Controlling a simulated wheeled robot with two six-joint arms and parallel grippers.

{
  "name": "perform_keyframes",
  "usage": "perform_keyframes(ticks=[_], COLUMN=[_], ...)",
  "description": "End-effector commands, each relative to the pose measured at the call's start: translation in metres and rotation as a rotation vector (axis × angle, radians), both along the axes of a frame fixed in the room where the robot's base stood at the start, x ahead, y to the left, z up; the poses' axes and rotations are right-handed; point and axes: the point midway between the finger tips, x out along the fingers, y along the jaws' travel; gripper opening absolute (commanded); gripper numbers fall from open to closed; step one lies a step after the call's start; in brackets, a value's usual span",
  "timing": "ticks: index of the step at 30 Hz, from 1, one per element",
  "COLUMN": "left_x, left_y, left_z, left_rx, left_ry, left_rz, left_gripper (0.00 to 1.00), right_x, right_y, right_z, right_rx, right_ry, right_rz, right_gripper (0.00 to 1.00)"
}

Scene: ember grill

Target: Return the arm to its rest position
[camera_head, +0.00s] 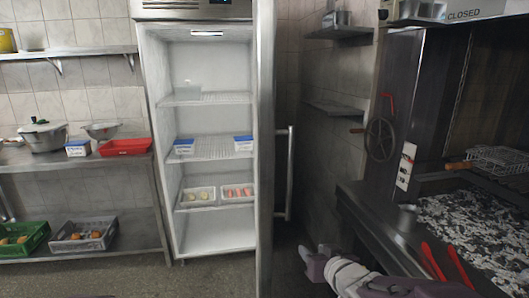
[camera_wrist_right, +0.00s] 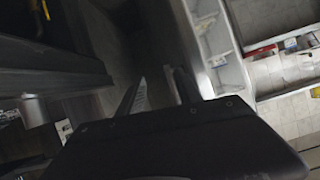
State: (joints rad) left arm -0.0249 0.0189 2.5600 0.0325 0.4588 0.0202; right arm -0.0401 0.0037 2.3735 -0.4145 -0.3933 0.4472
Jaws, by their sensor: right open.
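My right arm (camera_head: 395,287) comes in from the bottom right of the head view. My right gripper (camera_head: 313,260) points left, low in front of the gap between the fridge door and the grill counter. In the right wrist view the gripper's two fingers (camera_wrist_right: 158,92) stand apart with nothing seen between them. My left gripper and left arm do not show.
The fridge (camera_head: 205,70) stands open, its door (camera_head: 265,150) edge-on with a handle (camera_head: 290,175). The grill counter (camera_head: 370,215) with red tongs (camera_head: 458,265) lies close right of my arm. Steel shelves (camera_head: 130,235) hold crates at left. The floor (camera_head: 190,282) ahead is clear.

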Motion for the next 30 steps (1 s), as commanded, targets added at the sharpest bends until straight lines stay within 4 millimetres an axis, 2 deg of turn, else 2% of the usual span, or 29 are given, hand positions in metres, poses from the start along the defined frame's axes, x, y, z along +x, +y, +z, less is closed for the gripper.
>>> perform_keyframes(ticks=[1,5,9,12,16,18,27,30], left_x=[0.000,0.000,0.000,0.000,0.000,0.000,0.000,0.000], left_y=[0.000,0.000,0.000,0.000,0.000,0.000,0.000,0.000], left_z=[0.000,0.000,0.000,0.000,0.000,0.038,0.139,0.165], left_rx=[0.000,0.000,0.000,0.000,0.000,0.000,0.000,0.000], left_ry=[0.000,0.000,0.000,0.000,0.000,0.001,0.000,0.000], left_rz=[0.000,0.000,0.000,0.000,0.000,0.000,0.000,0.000], left_gripper=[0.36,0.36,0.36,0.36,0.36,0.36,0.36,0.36], right_x=[-0.009,-0.050,-0.115,-0.163,-0.225,-0.222,-0.222,-0.222], right_y=[-0.010,-0.035,-0.050,-0.051,-0.046,-0.046,-0.046,-0.046], right_z=[-0.020,-0.080,-0.136,-0.161,-0.177,-0.138,-0.037,-0.012], right_rx=[-0.014,-0.057,-0.095,-0.112,-0.149,-0.159,-0.160,-0.160], right_ry=[0.071,0.311,0.601,0.793,1.032,1.020,1.018,1.017], right_rz=[-0.035,-0.124,-0.176,-0.174,-0.100,-0.089,-0.091,-0.091], right_gripper=[0.41,0.41,0.41,0.41,0.41,0.41,0.41,0.41])
